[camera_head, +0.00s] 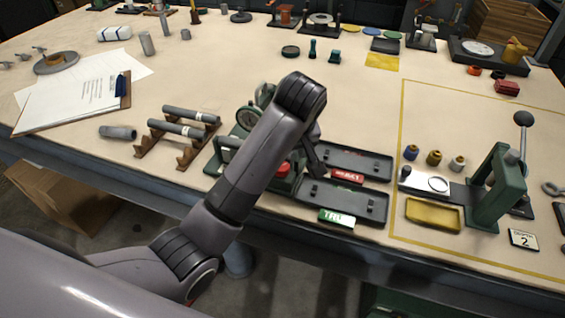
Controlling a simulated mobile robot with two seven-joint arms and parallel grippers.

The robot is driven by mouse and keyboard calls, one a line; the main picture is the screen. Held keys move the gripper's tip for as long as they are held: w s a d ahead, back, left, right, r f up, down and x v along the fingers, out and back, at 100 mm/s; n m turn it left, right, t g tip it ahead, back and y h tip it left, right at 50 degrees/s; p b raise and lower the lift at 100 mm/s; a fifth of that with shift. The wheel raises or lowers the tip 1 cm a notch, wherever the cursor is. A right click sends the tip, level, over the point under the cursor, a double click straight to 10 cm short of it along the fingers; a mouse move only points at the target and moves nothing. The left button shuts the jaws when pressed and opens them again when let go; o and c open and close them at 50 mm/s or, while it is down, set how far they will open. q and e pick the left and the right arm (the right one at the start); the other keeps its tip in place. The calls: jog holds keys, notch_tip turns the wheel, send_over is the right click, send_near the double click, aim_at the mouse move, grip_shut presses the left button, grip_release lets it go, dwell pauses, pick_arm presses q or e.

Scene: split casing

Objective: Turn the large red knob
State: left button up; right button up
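A large red knob (283,169) shows in the head view, on the green device in the middle of the bench's front. Much of it is hidden behind my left forearm. My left arm reaches in from the lower left and bends down over the device. My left gripper (316,166) is mostly hidden behind the wrist; a dark part shows just right of the knob. I cannot tell whether it touches the knob or how far its fingers are apart. My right gripper is not in view.
Two dark trays stand right of the device, one with a red sign (347,176) and one with a green sign (337,218). A rack (185,128) with grey cylinders stands to the left. A green lever press (497,187) stands at right. The bench middle is mostly clear.

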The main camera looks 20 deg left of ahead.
aim_at(283, 167)
pick_arm(q)
jog(key=shift+x, duration=3.55)
jog(key=c, duration=1.1)
